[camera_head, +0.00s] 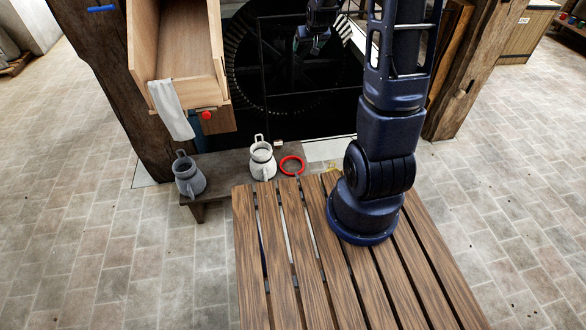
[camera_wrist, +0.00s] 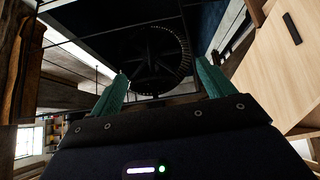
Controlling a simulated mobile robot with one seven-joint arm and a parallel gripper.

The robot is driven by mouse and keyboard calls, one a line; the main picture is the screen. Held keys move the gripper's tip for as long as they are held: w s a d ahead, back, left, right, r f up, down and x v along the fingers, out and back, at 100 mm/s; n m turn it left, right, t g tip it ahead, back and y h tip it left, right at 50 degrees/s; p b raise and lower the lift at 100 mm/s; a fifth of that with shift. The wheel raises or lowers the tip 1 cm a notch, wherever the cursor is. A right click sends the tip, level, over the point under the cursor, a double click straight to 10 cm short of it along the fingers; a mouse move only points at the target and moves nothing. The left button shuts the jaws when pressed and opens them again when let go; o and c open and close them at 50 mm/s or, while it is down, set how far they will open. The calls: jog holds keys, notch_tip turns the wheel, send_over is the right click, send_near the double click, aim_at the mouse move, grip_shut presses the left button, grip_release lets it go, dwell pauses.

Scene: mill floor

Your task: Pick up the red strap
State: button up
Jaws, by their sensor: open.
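The red strap (camera_head: 302,162) lies as a ring on the low bench, to the right of a pale jug, in the head view. My gripper (camera_head: 317,45) is high at the top of the head view, well above and apart from the strap. In the wrist view my gripper (camera_wrist: 160,88) shows two green fingers spread apart with nothing between them. The strap does not show in the wrist view.
The low bench (camera_head: 222,170) also holds a pale jug (camera_head: 262,160) and a grey jug (camera_head: 189,175). A wooden chute (camera_head: 145,55) with a white cloth (camera_head: 171,108) hangs above its left part. A dark gear wheel (camera_head: 245,70) stands behind. Wooden posts flank both sides.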

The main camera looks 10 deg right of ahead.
jog(key=w+a+f+t, duration=0.1)
jog(key=w+f, duration=0.3)
jog(key=f, duration=0.5)
jog(key=w+a+f, duration=0.1)
jog(key=w+f, duration=0.3)
jog(key=f, duration=0.6)
jog(key=w+f+t, duration=0.1)
jog(key=w+f, duration=0.2)
jog(key=f, duration=0.6)
jog(key=s+f+t, duration=0.1)
jog(key=s+f, duration=0.4)
jog(key=f, duration=0.7)
jog(key=s+a+f+t, duration=0.1)
jog(key=s+f, duration=0.4)
jog(key=f, duration=0.7)
jog(key=s+f+t+y, duration=0.1)
jog(key=s+f, duration=0.4)
jog(key=f, duration=0.7)
jog(key=shift+a+f+n, duration=0.25)
jog(key=shift+f+n, duration=0.05)
jog(key=shift+f, duration=0.05)
send_near(297, 175)
jog(key=shift+t, duration=0.3)
jog(key=x, duration=0.6)
jog(key=f+x, duration=0.1)
jog(key=x, duration=0.3)
jog(key=shift+s, duration=0.1)
